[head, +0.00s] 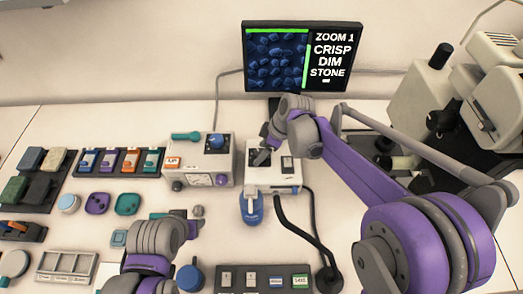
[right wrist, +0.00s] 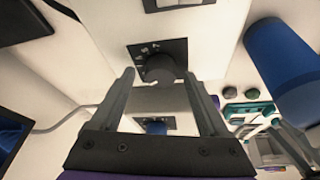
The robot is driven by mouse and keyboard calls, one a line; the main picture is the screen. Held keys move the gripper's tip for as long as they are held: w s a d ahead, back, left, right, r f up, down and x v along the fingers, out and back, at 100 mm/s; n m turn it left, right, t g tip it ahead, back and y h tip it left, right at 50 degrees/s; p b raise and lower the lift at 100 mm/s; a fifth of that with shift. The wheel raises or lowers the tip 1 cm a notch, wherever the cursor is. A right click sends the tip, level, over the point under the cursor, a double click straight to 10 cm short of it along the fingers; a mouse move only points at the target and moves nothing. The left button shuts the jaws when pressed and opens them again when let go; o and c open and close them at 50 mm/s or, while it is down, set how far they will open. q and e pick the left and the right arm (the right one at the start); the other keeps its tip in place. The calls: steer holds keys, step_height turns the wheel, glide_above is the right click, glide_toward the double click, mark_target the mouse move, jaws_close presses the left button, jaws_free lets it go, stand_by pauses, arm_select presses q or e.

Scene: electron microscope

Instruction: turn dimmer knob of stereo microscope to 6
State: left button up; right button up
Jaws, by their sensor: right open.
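The stereo microscope's white body (head: 285,178) stands at the middle of the bench, partly covered by my right arm. In the right wrist view its dark round dimmer knob (right wrist: 160,68) sits on a black marked plate (right wrist: 143,48); the marks are too small to read. My right gripper (head: 262,155) is open, its two fingers (right wrist: 158,76) on either side of the knob with gaps visible. In the head view the knob is hidden by the gripper. My left gripper (head: 188,214) is low over the bench, left of the microscope; its jaws are unclear.
A monitor (head: 303,57) behind reads ZOOM 1, CRISP, DIM, STONE. A white control box (head: 205,172) with a blue knob stands close on the left. A black cable (head: 284,222) curves in front. A large microscope (head: 430,100) stands at right; trays of small items fill the left.

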steer(key=shift+f, duration=0.15)
jaws_close()
stand_by(0.4)
